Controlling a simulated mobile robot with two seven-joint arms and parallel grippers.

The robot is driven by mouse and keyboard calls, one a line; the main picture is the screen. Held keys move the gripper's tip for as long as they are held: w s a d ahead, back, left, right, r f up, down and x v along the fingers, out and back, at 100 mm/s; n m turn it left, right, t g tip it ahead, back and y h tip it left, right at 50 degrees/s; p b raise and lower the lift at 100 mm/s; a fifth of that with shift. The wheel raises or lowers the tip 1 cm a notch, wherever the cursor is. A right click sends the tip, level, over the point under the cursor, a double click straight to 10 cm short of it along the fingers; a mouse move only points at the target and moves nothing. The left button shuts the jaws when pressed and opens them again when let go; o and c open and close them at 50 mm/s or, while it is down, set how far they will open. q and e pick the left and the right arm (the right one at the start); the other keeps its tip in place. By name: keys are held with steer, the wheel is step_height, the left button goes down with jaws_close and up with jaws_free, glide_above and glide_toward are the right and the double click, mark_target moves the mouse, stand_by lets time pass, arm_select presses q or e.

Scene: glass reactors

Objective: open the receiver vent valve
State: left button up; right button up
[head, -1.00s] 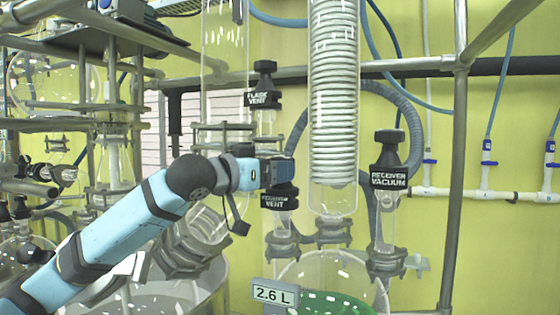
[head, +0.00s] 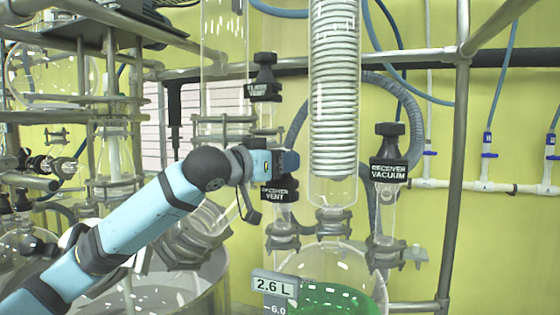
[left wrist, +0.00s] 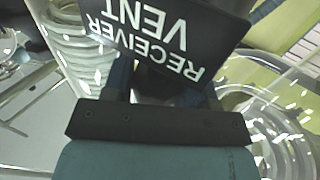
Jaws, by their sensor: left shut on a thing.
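The receiver vent valve is a black knob with a black label reading RECEIVER VENT (head: 280,195), on a glass neck above the receiver flask, left of the coiled condenser. My left gripper (head: 285,162) is at the top of this valve, and its fingers are shut on the knob. In the left wrist view the label (left wrist: 160,35) shows large and upside down just beyond my gripper (left wrist: 160,85). The knob itself is mostly hidden behind the fingers and label. My right gripper is not in view.
The flask vent valve (head: 263,80) stands above and left of my gripper. The coiled condenser (head: 335,90) is close on the right, with the receiver vacuum valve (head: 389,160) beyond it.

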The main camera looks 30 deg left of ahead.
arm_select(q)
steer(key=shift+d+n+y, duration=0.1)
steer(key=shift+n+y, duration=0.2)
steer(key=shift+y, duration=0.2)
steer(key=n+y, duration=0.2)
steer(key=y, duration=0.1)
steer(key=shift+d+t+p, duration=0.1)
steer(key=shift+t+p, duration=0.2)
steer(key=shift+p, duration=0.1)
steer(key=n+y, duration=0.2)
steer(key=y, duration=0.1)
steer(key=n+g+y+p, duration=0.1)
steer(key=n+y, duration=0.1)
steer(key=y, duration=0.1)
steer(key=shift+d+n+y, duration=0.15)
steer(key=shift+n+y, duration=0.15)
steer(key=shift+y, duration=0.1)
steer(key=n+g+y, duration=0.2)
steer(key=y, duration=0.2)
steer(key=shift+f+n, duration=0.1)
steer(key=shift+n, duration=0.2)
steer(key=shift+n+g+y, duration=0.5)
steer(key=shift+g+y, duration=0.1)
steer(key=o, duration=0.9)
steer(key=shift+c, duration=0.2)
steer(key=shift+o, duration=0.3)
